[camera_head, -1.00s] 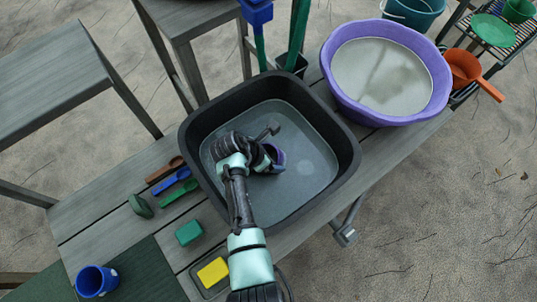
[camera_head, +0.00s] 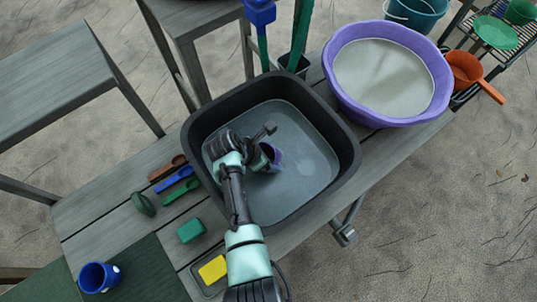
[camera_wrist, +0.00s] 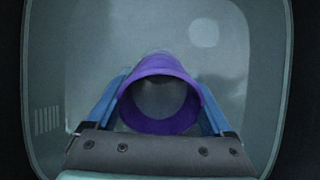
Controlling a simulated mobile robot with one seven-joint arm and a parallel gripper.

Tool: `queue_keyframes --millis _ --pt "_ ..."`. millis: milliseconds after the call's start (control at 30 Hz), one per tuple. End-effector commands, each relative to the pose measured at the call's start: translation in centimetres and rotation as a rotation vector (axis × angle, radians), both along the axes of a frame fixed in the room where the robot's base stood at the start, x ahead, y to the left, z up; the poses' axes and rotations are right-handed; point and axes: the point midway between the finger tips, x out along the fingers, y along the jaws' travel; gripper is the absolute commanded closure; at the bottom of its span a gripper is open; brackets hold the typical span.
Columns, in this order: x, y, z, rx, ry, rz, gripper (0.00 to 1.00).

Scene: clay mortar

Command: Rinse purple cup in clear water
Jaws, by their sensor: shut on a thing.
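My gripper (camera_wrist: 162,105) is shut on the purple cup (camera_wrist: 157,66); its blue fingers press on both sides in the wrist view. The cup's open mouth faces the wrist camera. In the head view the cup (camera_head: 272,158) is inside the black basin (camera_head: 345,150), near its middle, with my gripper (camera_head: 262,157) at its left side. The basin holds clear-looking water (camera_head: 300,150) over a grey bottom. I cannot tell how deep the cup sits in the water.
A large purple tub (camera_head: 440,90) of cloudy water stands right of the basin. A blue cup (camera_head: 98,278) stands at lower left. Spoons (camera_head: 180,178), a green block (camera_head: 190,230) and a yellow sponge (camera_head: 213,269) lie left of the basin. An orange dipper (camera_head: 467,70) is at upper right.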

Motion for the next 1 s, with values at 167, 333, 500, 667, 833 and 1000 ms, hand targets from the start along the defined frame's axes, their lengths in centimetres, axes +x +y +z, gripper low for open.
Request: queue_keyframes --millis 167,333,500,667,833,1000 --pt "0.0 0.0 1.9 0.0 -0.001 0.0 0.7" --pt "0.0 0.0 3.6 0.0 -0.001 0.0 0.7" --pt "0.0 0.0 5.2 0.0 -0.001 0.0 0.7" --pt "0.0 0.0 6.7 0.0 -0.001 0.0 0.7" --pt "0.0 0.0 8.3 0.0 0.0 0.0 0.7" --pt "0.0 0.0 10.0 0.0 0.0 0.0 0.7"
